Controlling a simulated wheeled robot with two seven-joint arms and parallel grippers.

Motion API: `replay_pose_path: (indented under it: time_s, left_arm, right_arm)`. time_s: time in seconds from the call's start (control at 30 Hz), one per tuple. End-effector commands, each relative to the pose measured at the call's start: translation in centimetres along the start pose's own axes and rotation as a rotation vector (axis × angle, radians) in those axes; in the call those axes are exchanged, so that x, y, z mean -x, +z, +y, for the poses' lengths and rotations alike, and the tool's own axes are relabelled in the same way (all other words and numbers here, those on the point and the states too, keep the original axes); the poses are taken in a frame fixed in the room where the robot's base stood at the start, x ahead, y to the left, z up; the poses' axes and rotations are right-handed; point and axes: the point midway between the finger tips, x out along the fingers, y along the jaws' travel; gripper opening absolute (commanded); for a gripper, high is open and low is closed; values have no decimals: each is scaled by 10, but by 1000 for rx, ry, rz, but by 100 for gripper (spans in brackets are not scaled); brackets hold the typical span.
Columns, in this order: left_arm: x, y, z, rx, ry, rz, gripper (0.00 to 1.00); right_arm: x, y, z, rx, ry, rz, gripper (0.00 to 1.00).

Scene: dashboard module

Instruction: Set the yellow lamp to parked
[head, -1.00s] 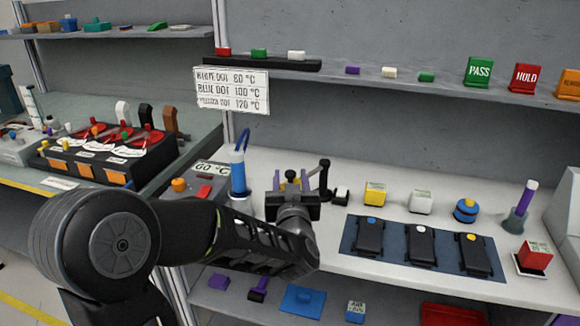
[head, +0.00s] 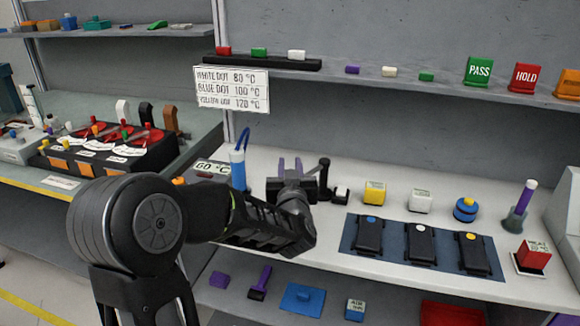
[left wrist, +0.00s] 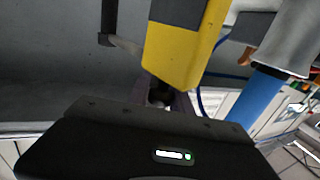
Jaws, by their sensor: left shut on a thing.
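My left gripper (head: 290,168) is over the bench between the blue cylinder and the black upright lever, its purple fingers pointing away from the head camera. It is shut. In the left wrist view a yellow block with a grey upper part, which I take for the yellow lamp (left wrist: 175,62), is right at the fingers (left wrist: 163,98). A dark round knob shows between the fingertips; how it joins the block is hidden. In the head view my gripper hides the held thing. My right gripper is not in view.
A blue cylinder (head: 238,172) stands just left of my gripper and a black lever (head: 323,178) just right. A yellow cube (head: 374,194), a white cube (head: 420,201) and a blue mat (head: 392,262) with black devices lie further right. A shelf (head: 400,84) runs above.

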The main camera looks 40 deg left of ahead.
Motion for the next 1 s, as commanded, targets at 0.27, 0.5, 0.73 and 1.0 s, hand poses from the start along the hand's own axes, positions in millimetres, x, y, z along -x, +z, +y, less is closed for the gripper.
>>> replay_pose_path:
  time_s: [0.27,0.5,0.73,1.0]
  left_arm:
    - [0,0,0,0,0,0,0]
    - [0,0,0,0,0,0,0]
    - [0,0,0,0,0,0,0]
    - [0,0,0,0,0,0,0]
  right_arm:
    - [0,0,0,0,0,0,36]
    - [0,0,0,0,0,0,36]
    - [0,0,0,0,0,0,36]
    - [0,0,0,0,0,0,36]
